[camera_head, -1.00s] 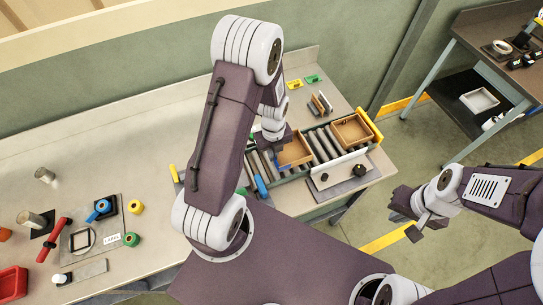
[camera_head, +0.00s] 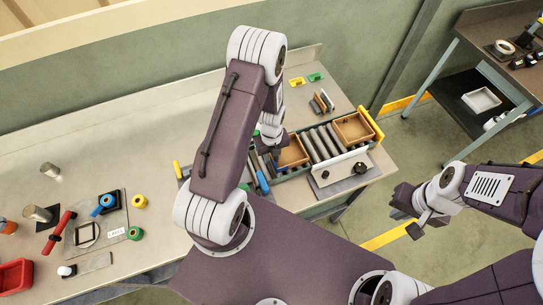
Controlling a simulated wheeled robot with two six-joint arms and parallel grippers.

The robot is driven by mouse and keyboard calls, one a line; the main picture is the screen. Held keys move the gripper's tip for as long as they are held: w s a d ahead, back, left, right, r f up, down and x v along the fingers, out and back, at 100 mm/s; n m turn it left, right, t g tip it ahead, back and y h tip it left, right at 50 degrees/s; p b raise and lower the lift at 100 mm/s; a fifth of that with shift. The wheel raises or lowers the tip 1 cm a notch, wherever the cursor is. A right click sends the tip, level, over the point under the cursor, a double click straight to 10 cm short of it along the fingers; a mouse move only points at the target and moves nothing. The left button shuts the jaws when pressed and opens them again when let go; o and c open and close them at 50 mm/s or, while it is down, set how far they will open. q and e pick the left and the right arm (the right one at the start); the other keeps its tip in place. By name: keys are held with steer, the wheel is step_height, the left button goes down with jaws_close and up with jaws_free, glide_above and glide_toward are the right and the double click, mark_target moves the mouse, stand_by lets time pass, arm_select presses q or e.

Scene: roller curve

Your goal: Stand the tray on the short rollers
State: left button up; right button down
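Two tan trays are on the roller line. One tray (camera_head: 291,153) lies near the middle of the rollers (camera_head: 323,141), and another tray (camera_head: 353,129) stands at the right end by the yellow end bar (camera_head: 371,123). My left gripper (camera_head: 274,150) is at the left side of the middle tray, pointing down. Its fingers are small and partly hidden by my arm, so I cannot tell whether they are open or shut. My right gripper (camera_head: 406,214) hangs over the floor to the right of the table, away from the trays. Its finger gap is not clear.
A white plate with black knobs (camera_head: 338,172) stands in front of the rollers. A blue-handled tool (camera_head: 262,181) lies at their left end. Tools and tape rolls (camera_head: 140,201) crowd the table's left.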

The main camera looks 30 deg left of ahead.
arm_select(q)
steer(key=shift+w, duration=0.1)
steer(key=shift+r, duration=0.3)
steer(key=shift+w+r, duration=0.1)
steer(key=shift+r, duration=0.2)
step_height(320, 180, up, 11)
steer(key=b, duration=0.2)
steer(key=s+d+r+n, duration=0.2)
steer(key=s+n, duration=0.2)
steer(key=n, duration=0.9)
steer(key=s+d+r+n+t, duration=0.1)
steer(key=s+d+r+n, duration=0.1)
steer(key=n, duration=1.1)
steer(key=s+d, duration=0.1)
steer(key=s, duration=0.1)
steer(key=shift+s+r, duration=0.25)
steer(key=shift+s, duration=0.1)
steer(key=shift+a, duration=0.1)
